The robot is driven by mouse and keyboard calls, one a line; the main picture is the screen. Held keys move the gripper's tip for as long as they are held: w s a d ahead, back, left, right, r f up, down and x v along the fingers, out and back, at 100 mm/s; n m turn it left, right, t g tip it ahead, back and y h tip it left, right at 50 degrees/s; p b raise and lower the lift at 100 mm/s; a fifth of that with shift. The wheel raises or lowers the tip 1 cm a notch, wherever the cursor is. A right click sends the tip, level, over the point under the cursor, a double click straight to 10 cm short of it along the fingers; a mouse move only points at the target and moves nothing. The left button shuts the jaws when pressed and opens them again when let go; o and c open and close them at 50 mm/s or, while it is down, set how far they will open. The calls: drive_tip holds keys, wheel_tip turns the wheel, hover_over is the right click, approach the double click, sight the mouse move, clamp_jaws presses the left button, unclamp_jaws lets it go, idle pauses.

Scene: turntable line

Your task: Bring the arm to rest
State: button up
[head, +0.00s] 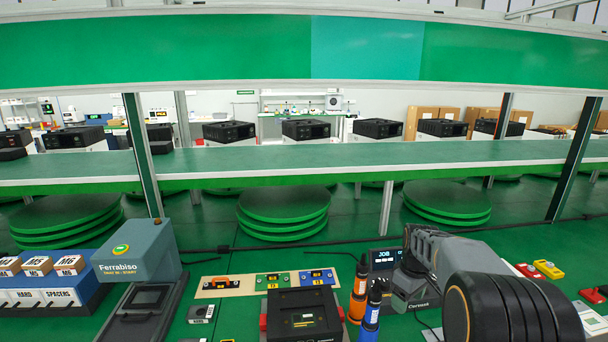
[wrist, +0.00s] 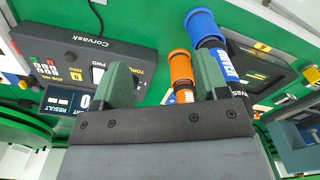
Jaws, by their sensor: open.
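My gripper (wrist: 167,80) shows in the wrist view with its two green fingers spread apart. No object is held between them. Beyond the fingers are an orange driver (wrist: 181,68) and a blue driver (wrist: 203,28). The right finger overlaps the blue driver in the picture; I cannot tell whether they touch. In the head view my arm reaches in from the lower right, and its fingertips cannot be made out there. The orange driver (head: 358,292) and blue driver (head: 371,318) stand upright just left of my arm.
A Corvask torque controller (wrist: 85,50) lies close to my gripper; its display (head: 385,257) shows beside my arm. A black device (head: 303,312) sits left of the drivers. A Ferrabiso station (head: 137,252) and spacer bins (head: 48,285) stand further left. A long shelf (head: 300,160) crosses behind.

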drive_tip(key=s+a+r+m+t+p, duration=0.1)
drive_tip(key=s+a, duration=0.4)
drive_tip(key=s, duration=0.5)
drive_tip(key=s+a+r+m+t+p, duration=0.2)
drive_tip(key=s+a+r+m, duration=0.3)
drive_tip(key=s, duration=0.5)
drive_tip(key=shift+a+r+m+t, duration=0.2)
drive_tip(key=shift+r+m+t, duration=0.2)
drive_tip(key=shift+r, duration=0.3)
